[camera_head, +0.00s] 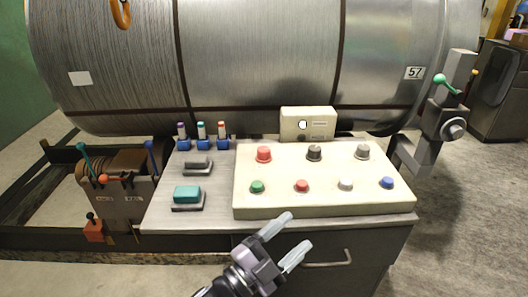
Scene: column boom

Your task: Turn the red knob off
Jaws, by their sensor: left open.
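The red knob (264,154) stands at the left of the back row on a cream control panel (325,206). A black knob (314,153) and a grey knob (362,152) are to its right. A smaller red button (302,186) sits in the front row. I cannot tell from its shape which way the red knob is turned. My left gripper (299,229) is open and empty, in front of the panel's near edge and apart from the red knob. My right gripper is not in view.
Green (257,187), white (345,184) and blue (387,183) buttons share the front row. Left of the panel are two rocker switches, the nearer one teal (187,193), and several small upright switches. A large metal cylinder (260,60) fills the back. A drawer handle (327,260) is below.

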